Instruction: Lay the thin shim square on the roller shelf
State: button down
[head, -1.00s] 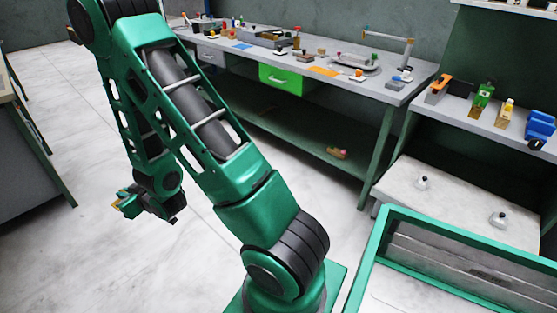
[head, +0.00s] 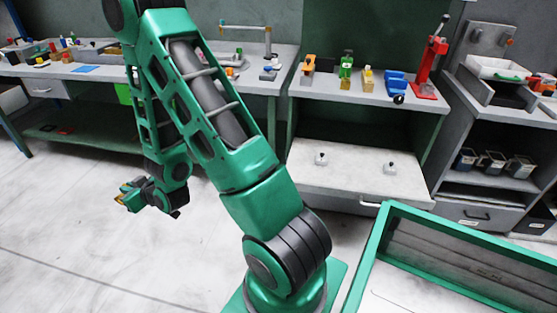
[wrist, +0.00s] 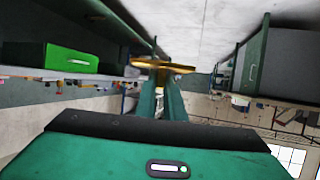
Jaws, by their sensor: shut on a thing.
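My gripper (head: 130,198) hangs at the left of the head view, out over open floor and clear of the benches. In the wrist view its two green fingers (wrist: 160,98) are shut on a thin golden-brown piece, which looks like the shim (wrist: 150,65), seen nearly edge-on. Only a small yellowish bit shows at the gripper in the head view. I cannot pick out the roller shelf for certain in either view.
A grey bench (head: 425,101) carries colored clamps and a red press (head: 430,65). Below it is a white surface (head: 345,182) with two small knobs. A green-framed bin (head: 372,250) stands close at lower right. Grey shelving (head: 490,140) is at far right. Floor at left is clear.

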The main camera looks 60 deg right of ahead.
aim_at(354, 166)
jog(key=z, duration=2)
jog(key=k, duration=0.55)
jog(key=u, duration=0.1)
jog(key=i, duration=0.6)
jog(key=u, duration=0.05)
